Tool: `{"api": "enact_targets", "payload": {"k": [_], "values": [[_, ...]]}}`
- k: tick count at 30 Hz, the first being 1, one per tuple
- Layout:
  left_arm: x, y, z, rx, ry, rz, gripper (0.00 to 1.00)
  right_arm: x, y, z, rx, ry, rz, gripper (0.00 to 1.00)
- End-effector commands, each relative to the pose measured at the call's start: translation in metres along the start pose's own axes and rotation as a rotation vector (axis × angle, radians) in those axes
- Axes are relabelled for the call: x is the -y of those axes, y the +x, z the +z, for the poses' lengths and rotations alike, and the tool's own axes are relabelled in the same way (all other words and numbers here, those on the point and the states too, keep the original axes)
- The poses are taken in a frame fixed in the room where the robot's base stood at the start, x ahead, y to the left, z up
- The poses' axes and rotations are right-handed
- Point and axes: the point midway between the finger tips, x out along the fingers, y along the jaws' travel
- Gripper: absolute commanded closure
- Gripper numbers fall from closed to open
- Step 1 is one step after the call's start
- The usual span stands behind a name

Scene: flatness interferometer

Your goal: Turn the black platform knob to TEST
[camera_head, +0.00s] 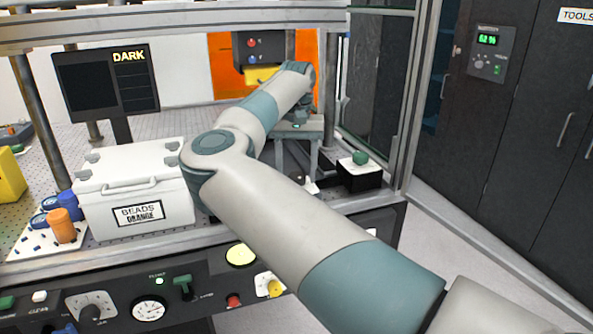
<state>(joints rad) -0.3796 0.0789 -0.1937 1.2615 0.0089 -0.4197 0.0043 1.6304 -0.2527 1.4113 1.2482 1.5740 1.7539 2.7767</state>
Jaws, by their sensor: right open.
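A black knob (90,312) sits on a pale dial plate at the lower left of the front panel. Its markings are too small to read, so I cannot tell its setting or whether it is the platform knob. My right arm comes in from the lower right and reaches across the bench. My right gripper (299,117) is at the far end of the arm, over a small grey stand (299,128), well away from the black knob. It is open, small in view and partly hidden by its own wrist. My left gripper is not in view.
The front panel (120,289) also carries a gauge (149,309), a green switch (182,287), a red button (234,300) and a yellow knob (274,288). A white bead box (140,186) stands above it. A black box with a green knob (359,158) stands right; a metal frame post (415,100) borders the bench.

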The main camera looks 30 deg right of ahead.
Motion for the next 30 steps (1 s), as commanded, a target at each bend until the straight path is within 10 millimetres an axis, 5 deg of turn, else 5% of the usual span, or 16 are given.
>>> {"api": "enact_targets", "payload": {"k": [11, 30], "values": [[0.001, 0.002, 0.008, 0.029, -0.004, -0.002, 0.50, 0.000, -0.028, -0.001, -0.003, -0.002, -0.001, 0.44], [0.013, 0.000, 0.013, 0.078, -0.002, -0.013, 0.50, 0.000, -0.150, 0.000, -0.003, -0.001, 0.000, 0.44]]}}
